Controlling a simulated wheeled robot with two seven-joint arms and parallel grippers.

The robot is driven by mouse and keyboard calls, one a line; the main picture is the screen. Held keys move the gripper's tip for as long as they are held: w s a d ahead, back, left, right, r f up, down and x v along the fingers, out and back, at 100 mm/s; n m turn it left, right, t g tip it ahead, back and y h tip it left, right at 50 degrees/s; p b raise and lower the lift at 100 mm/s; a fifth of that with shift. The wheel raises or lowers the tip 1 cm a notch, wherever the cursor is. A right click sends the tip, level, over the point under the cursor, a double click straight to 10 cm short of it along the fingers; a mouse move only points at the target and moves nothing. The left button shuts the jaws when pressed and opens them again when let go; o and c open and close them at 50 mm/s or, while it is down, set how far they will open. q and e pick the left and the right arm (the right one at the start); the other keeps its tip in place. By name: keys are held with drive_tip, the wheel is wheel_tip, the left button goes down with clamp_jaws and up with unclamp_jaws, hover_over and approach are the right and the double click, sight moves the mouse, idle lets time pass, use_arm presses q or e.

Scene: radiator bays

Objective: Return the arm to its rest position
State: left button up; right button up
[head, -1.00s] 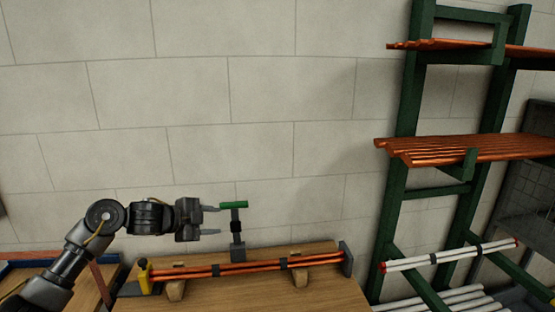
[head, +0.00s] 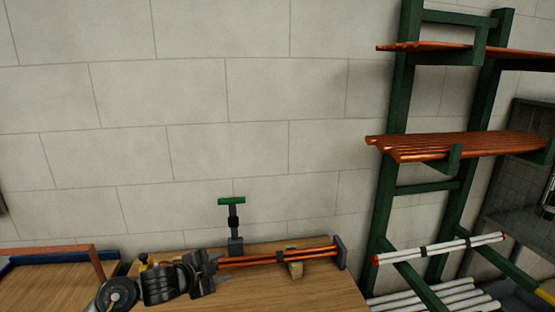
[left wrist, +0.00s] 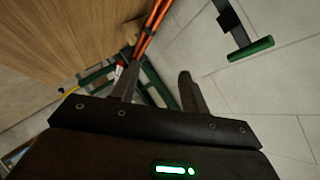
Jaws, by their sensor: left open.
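My left gripper (head: 216,271) is low in the head view, in front of the left part of the wooden bench. It is open, and nothing shows between its fingers in the left wrist view (left wrist: 158,92). Its arm comes in from the bottom left and hides part of the copper pipes (head: 265,258). The pipes lie across the bench on a wooden support and also show in the left wrist view (left wrist: 150,28). A tool post with a green T-handle (head: 231,201) stands upright behind the pipes, apart from the gripper. My right gripper is not in view.
The wooden bench (head: 330,295) stands against a pale block wall. A green rack (head: 385,200) at right holds copper pipes (head: 460,147) and white pipes (head: 445,247). A blue-edged tray (head: 50,258) is at the left. The air above the bench is clear.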

use_arm(q)
drive_tip(key=s+a+f+n+y, duration=0.2)
drive_tip(key=s+f+n+y, duration=0.35)
drive_tip(key=s+f, duration=0.8)
drive_tip(key=s+a+f+n+g+y, duration=0.1)
drive_tip(key=s+a+f+n+g, duration=0.15)
drive_tip(key=s, duration=0.65)
drive_tip(key=s+a+f+n+g, duration=0.15)
drive_tip(key=s+n, duration=0.25)
drive_tip(key=s, duration=0.6)
drive_tip(key=s+a+f+n+g+y, duration=0.1)
drive_tip(key=s+a+n+g, duration=0.2)
drive_tip(key=s, duration=0.6)
wheel_tip(320, 180, down, 27)
drive_tip(key=s+g, duration=0.1)
drive_tip(key=s, duration=0.1)
drive_tip(key=s+a+f+g, duration=0.1)
drive_tip(key=s+a+f, duration=0.1)
drive_tip(key=s+f, duration=1.2)
drive_tip(key=shift+s+a+g, duration=0.15)
drive_tip(key=shift+s+g, duration=0.15)
drive_tip(key=shift+s, duration=0.6)
